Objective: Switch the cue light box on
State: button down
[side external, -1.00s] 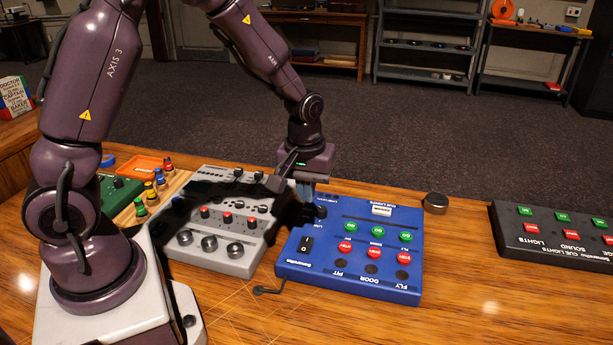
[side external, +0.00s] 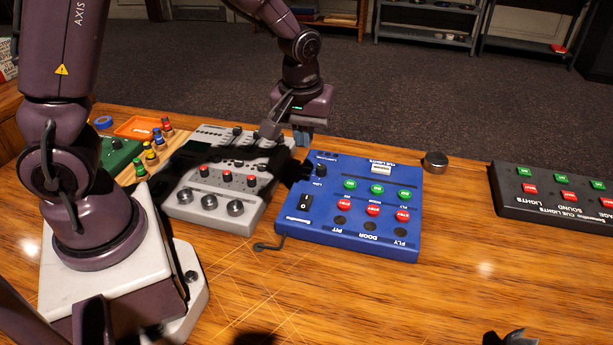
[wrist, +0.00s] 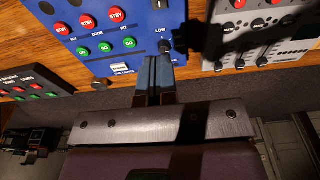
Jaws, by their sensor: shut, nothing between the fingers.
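The blue cue light box (side external: 290,240) lies on the wooden desk, with rows of green and red buttons. Its black rocker switch (side external: 305,203) is at the left side of its face; I cannot tell which half is pressed. A black knob (side external: 320,170) is near its far left corner. My gripper (side external: 302,141) is shut and empty, pointing down by that far left corner, away from the rocker. In the wrist view my shut fingertips (wrist: 153,60) appear just beside the knob (wrist: 165,46), seemingly above the box edge; contact cannot be told.
A grey mixer (side external: 215,195) stands close on the left of the blue box. A black button box (side external: 550,195) lies at right, and a small dark round object (side external: 435,162) sits between. The desk in front of the blue box is mostly clear.

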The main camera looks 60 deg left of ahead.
aim_at(307, 195)
jog(key=f, duration=0.9)
jog(key=w+a+f, duration=0.1)
jog(key=f, duration=0.4)
jog(key=shift+w+a, duration=0.1)
